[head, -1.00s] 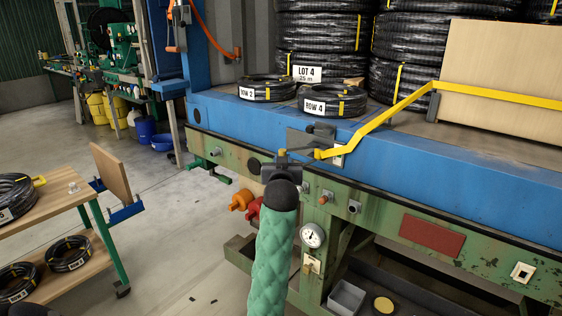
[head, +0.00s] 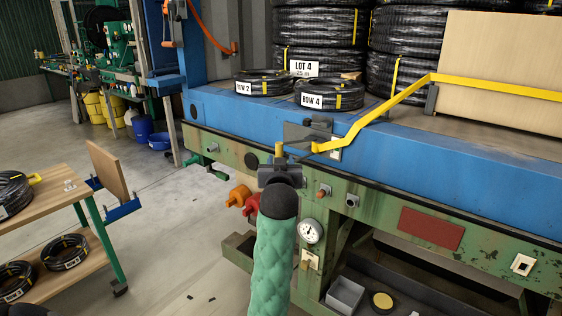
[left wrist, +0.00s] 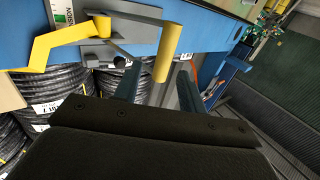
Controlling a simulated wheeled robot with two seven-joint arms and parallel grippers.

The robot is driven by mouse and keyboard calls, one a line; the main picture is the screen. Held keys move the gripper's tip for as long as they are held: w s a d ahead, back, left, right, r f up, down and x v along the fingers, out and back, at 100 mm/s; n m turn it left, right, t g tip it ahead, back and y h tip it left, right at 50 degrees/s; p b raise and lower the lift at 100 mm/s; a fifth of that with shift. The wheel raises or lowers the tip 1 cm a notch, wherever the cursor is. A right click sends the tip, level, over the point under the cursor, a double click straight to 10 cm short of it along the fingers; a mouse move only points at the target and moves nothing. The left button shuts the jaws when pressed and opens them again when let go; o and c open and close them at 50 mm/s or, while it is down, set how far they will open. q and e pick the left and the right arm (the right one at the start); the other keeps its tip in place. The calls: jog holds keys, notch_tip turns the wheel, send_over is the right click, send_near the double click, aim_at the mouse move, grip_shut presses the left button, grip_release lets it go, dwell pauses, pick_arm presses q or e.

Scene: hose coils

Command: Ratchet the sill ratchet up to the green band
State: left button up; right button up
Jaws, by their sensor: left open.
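The sill ratchet (head: 312,133) is a grey plate and housing on the blue sill, with a yellow strap running out right. Its lever ends in a yellow handle (head: 279,150), which also shows in the left wrist view (left wrist: 168,50). My left gripper (head: 281,165) is open just below the handle. In the left wrist view the handle's lower end appears between the two blue-grey fingers, and I see no grip on it. A white label with a green patch (left wrist: 63,12) sits beside the ratchet, partly cut off in that view. My right gripper is not in view.
Hose coils ROW 2 (head: 265,84) and ROW 4 (head: 330,95) lie on the deck behind the ratchet. A green beam with knobs and a gauge (head: 310,231) runs below the sill. A wooden cart (head: 85,185) stands left. Floor between is open.

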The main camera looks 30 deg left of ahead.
pick_arm(q)
jog(key=shift+v, duration=1.2)
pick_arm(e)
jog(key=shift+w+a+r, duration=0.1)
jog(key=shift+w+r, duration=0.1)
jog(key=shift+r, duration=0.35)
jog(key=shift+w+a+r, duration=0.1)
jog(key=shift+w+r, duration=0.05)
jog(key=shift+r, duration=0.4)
pick_arm(q)
jog(key=shift+c, duration=0.2)
